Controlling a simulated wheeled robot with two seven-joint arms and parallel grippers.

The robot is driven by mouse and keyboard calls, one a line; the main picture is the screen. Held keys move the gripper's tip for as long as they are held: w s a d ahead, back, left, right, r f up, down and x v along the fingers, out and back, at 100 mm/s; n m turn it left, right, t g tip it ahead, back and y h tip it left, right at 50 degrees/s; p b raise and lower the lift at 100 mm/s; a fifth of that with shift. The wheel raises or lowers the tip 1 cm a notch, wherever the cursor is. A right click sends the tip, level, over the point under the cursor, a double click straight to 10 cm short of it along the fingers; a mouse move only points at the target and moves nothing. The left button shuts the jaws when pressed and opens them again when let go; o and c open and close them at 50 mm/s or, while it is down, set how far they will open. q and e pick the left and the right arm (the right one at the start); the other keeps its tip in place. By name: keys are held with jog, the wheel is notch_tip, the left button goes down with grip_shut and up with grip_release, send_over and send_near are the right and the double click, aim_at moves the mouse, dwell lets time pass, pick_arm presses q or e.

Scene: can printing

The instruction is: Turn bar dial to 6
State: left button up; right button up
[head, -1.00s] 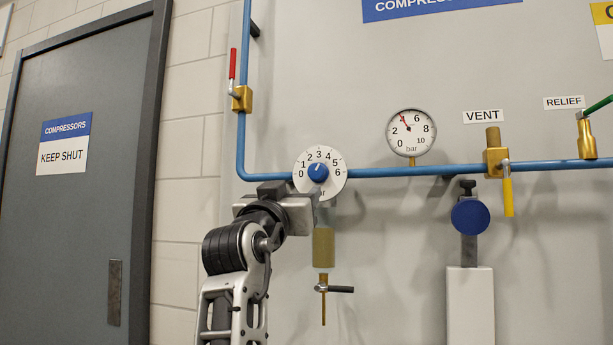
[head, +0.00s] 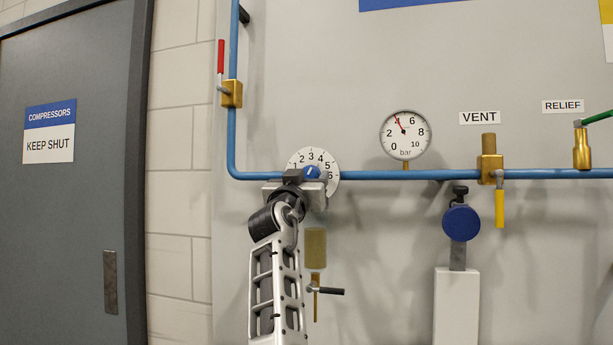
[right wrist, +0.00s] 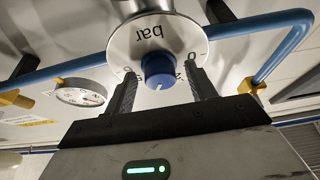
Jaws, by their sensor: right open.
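The bar dial (head: 331,184) is a white round plate with numbers and a blue knob (head: 311,172), set on the blue pipe. The knob's white mark points up and slightly right, around 3 to 4. My right gripper (head: 305,187) is in front of the dial and hides its lower left part. In the right wrist view the open fingers of this gripper (right wrist: 163,78) stand on either side of the blue knob (right wrist: 157,66), with gaps beside it. The dial plate (right wrist: 133,48) appears upside down there. My left gripper is not in view.
A round bar gauge (head: 405,148) has its red needle near 4. A red-handled valve (head: 231,92), a yellow-handled vent valve (head: 490,163) and a green-handled relief valve (head: 581,150) sit along the piping. A brass fitting (head: 315,248) hangs below the dial. A grey door (head: 90,220) is at left.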

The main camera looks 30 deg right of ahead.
jog(key=c, duration=0.8)
jog(key=shift+c, duration=0.2)
jog(key=shift+f+m, duration=0.1)
jog(key=shift+m, duration=0.2)
